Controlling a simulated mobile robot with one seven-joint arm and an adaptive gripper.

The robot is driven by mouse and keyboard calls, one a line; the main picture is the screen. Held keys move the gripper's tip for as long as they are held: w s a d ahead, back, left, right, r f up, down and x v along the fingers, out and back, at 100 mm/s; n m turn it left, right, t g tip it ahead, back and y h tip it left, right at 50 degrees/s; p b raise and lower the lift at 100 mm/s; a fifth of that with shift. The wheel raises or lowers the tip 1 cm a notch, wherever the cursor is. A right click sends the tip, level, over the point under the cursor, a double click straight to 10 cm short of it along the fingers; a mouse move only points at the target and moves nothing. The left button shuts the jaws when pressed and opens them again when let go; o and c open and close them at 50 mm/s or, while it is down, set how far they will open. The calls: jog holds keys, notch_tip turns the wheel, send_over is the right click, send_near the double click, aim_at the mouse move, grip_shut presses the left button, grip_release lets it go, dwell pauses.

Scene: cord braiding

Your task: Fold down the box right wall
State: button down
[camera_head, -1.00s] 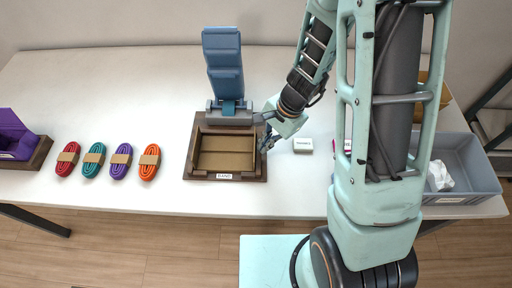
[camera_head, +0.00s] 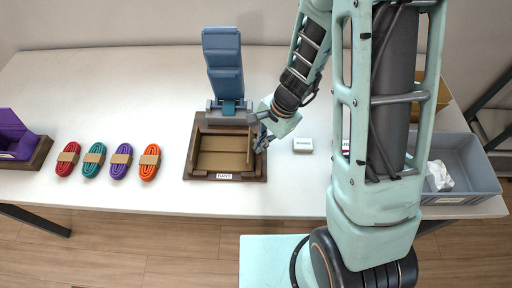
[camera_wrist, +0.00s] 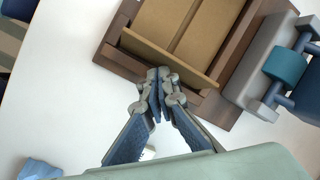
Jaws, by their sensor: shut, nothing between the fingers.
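The box (camera_head: 185,160) is a dark brown wooden tray frame with a tan inside and a small white label on its front edge. Its right wall (camera_wrist: 190,70) shows in the wrist view as a thin tan board along the side nearest my gripper; how far it tilts I cannot tell. In the head view my gripper partly hides that side. My gripper (camera_wrist: 160,74) is shut and empty, its fingertips close together at the outer side of the right wall. Whether they touch it I cannot tell. The gripper (camera_head: 259,143) also shows at the box's right edge in the head view.
A blue padded device (camera_head: 223,65) on a grey base stands behind the box. A small white block (camera_head: 303,145) lies to the right. Several banded cord bundles (camera_head: 120,161) lie to the left. A grey bin (camera_head: 470,165) stands far right, partly behind my arm.

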aim_at(250, 144)
jog(key=shift+a+r, duration=0.1)
jog(key=shift+a, duration=1.05)
jog(key=shift+w+a+f, duration=0.1)
jog(key=shift+a+f, duration=0.25)
jog(key=shift+a, duration=0.05)
jog(key=shift+a+f+b, duration=0.4)
jog(key=shift+a+b, duration=0.05)
jog(key=shift+b, duration=0.05)
